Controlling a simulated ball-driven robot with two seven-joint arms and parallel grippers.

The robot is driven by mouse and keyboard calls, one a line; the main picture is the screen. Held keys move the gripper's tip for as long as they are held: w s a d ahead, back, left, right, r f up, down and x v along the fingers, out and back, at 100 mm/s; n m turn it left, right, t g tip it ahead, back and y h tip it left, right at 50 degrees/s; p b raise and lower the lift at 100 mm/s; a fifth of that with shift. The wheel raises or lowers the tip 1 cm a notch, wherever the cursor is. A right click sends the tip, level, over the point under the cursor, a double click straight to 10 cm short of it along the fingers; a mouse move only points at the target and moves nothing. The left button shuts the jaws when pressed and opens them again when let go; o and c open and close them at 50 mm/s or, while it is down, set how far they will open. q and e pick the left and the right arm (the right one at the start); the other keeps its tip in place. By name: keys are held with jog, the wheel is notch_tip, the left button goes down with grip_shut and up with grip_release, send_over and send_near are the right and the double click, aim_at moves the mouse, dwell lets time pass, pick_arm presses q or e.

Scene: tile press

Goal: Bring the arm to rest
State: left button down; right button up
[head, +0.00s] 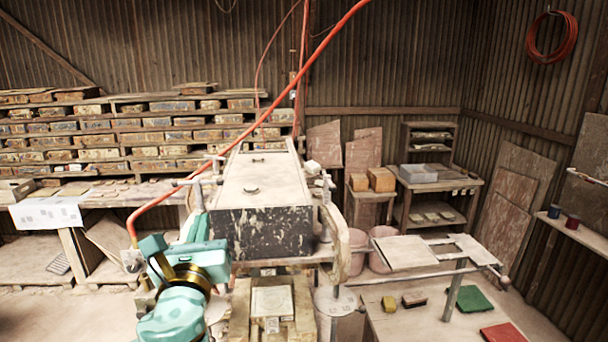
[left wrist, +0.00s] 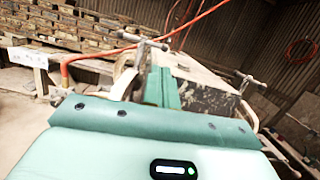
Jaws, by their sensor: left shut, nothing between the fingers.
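My left arm, teal with a dark and gold joint ring, comes up from the bottom left of the head view. Its gripper (head: 196,229) is beside the left side of the tile press (head: 262,182), and I cannot tell whether they touch. In the left wrist view the teal fingers (left wrist: 162,85) are together with nothing between them, and the press (left wrist: 205,90) stands behind. The press has a pale top, a chipped dark front and metal handles. My right gripper is in neither view.
An orange hose (head: 300,75) runs down past the press to its left side. A pale tile lies in the mould bed (head: 272,301) below the press. At the right, a table (head: 395,325) holds a green pad (head: 474,300) and a red pad (head: 503,332). Shelves of moulds line the back left.

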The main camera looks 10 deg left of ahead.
pick_arm(q)
jog(key=s+a+f+n+g, duration=0.3)
jog(key=s+f+n+g, duration=0.3)
jog(key=s+f+n, duration=0.7)
jog(key=s+a+f+n+g, duration=0.2)
jog(key=s+f+n+g, duration=0.4)
jog(key=s+f+n, duration=0.75)
jog(key=d+f+m+g+h+b, duration=0.15)
jog(key=f+b, duration=0.65)
jog(key=f, duration=1.5)
jog(key=d+f+g+h+b, duration=0.25)
jog(key=f+b, duration=0.55)
jog(key=f, duration=1.4)
jog(key=s+f+n+g+b, duration=0.1)
jog(key=s+f+b, duration=0.4)
jog(key=f, duration=0.5)
jog(key=s+f+n+g+b, duration=0.1)
jog(key=s+f+b, duration=0.4)
jog(key=s+f, duration=0.4)
jog(key=s+f+n+h+b, duration=0.1)
jog(key=s+f+b, duration=0.4)
jog(key=f, duration=0.7)
jog(key=shift+s+f+g, duration=0.2)
jog(key=shift+s+g, duration=0.2)
jog(key=shift+s, duration=0.65)
jog(key=shift+d, duration=0.1)
